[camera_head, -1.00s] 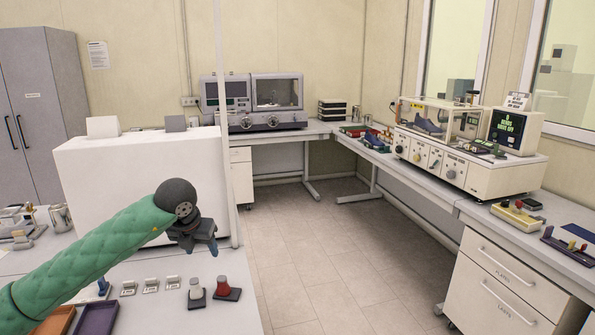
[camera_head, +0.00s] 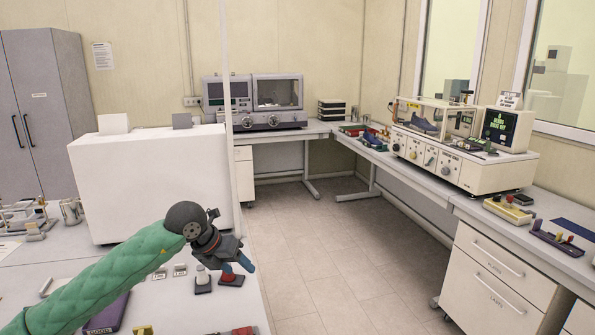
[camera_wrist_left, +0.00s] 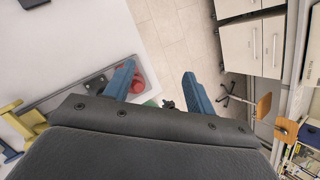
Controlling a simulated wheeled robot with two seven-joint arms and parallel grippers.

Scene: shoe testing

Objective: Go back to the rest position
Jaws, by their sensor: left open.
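My left gripper (camera_head: 239,266) is at the end of my green-sleeved arm, over the right edge of the white table (camera_head: 190,312) in the head view. Its two blue fingers stand apart with nothing between them; they also show in the left wrist view (camera_wrist_left: 159,86). A red stamp-like piece (camera_head: 231,281) on a dark base is just behind or below the fingers, partly covered by them. A white-topped piece (camera_head: 202,281) stands to its left. In the left wrist view the red piece (camera_wrist_left: 137,80) is beside the left finger. I cannot see my right gripper.
A large white box (camera_head: 145,185) stands on the table behind my arm. A purple tray (camera_head: 108,314) is partly hidden by the arm. Open floor (camera_head: 325,245) lies right of the table, before a drawer unit (camera_head: 490,285). A chair (camera_wrist_left: 263,105) shows in the left wrist view.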

